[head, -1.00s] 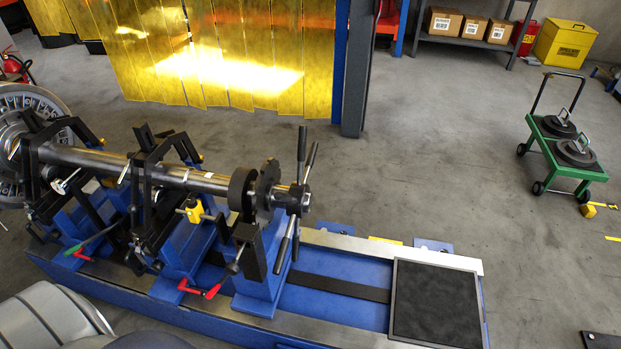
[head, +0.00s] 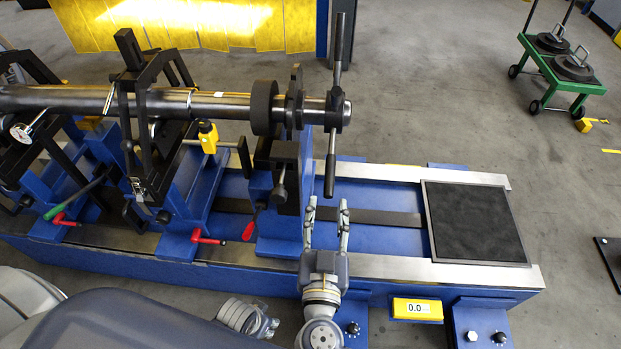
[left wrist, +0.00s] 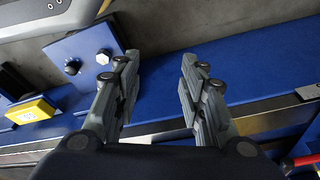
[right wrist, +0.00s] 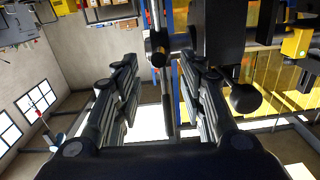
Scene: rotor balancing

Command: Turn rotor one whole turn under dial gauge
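The steel rotor shaft (head: 215,105) lies across the blue stand in the head view. Its right end carries dark discs (head: 263,107) and a hub with black handle bars (head: 337,55). A dial gauge (head: 28,128) with a white face sits under the shaft at the left. My right gripper (head: 326,215) is open and empty, below the lower bar; its fingers (right wrist: 158,85) point toward the bars (right wrist: 156,45) in the right wrist view. My left gripper (head: 268,326) shows partly at the stand's front; the left wrist view shows its fingers (left wrist: 160,75) open and empty.
A yellow display (head: 417,310) reading 0.0 is on the stand's front. A black mat (head: 470,222) lies on the right end. A green cart (head: 555,75) stands on open floor behind right.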

